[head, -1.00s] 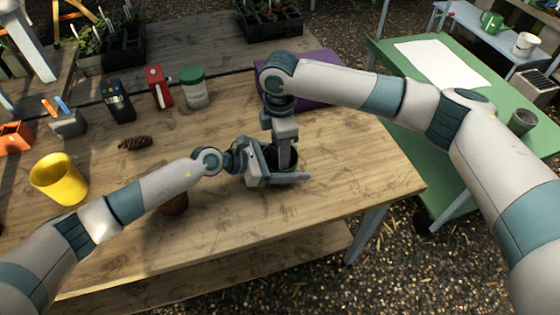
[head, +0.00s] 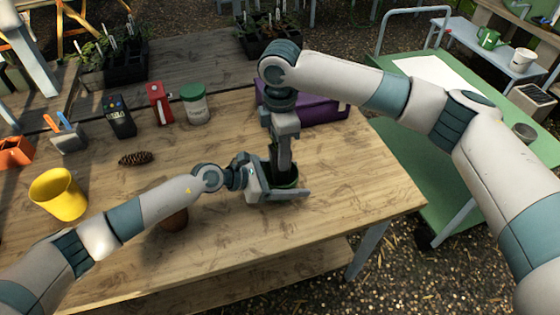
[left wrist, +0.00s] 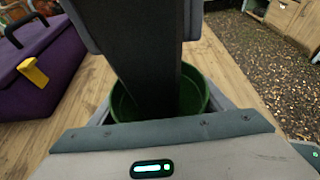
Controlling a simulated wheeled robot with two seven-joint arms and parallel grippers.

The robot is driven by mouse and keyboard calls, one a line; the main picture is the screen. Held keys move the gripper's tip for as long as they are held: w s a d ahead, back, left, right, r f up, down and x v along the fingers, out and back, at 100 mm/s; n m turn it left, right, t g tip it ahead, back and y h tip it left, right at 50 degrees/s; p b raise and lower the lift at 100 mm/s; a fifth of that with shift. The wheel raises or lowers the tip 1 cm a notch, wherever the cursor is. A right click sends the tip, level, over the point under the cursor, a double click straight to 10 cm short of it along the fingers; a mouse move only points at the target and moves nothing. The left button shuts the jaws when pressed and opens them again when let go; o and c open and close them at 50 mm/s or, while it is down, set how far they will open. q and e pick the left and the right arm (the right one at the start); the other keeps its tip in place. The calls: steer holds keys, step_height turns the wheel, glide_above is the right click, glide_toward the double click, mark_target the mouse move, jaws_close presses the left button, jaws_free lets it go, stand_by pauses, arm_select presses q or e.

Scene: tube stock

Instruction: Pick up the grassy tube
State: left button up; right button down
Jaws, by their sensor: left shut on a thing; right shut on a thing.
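The grassy tube (head: 290,183) is a dark green, round, open-topped tube near the front right of the wooden table, mostly hidden by both grippers. Its green rim and inner wall show in the left wrist view (left wrist: 196,98). My left gripper (head: 278,188) reaches in from the left and is shut around the tube's side. My right gripper (head: 284,165) points straight down from above, shut on the tube at its mouth; its dark finger (left wrist: 155,80) covers the middle of the opening. The tube's base is hidden.
A purple box (head: 320,108) stands just behind the grippers. A yellow cup (head: 58,195), a pinecone (head: 135,158), a green-lidded jar (head: 195,104) and a red tin (head: 160,103) are farther left. The front right tabletop is clear.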

steer(key=shift+r, duration=2.05)
arm_select(q)
steer(key=o, duration=1.1)
steer(key=v, duration=1.2)
steer(key=shift+r, duration=0.1)
steer(key=shift+s, duration=0.15)
arm_select(e)
steer(key=shift+s+f, duration=0.1)
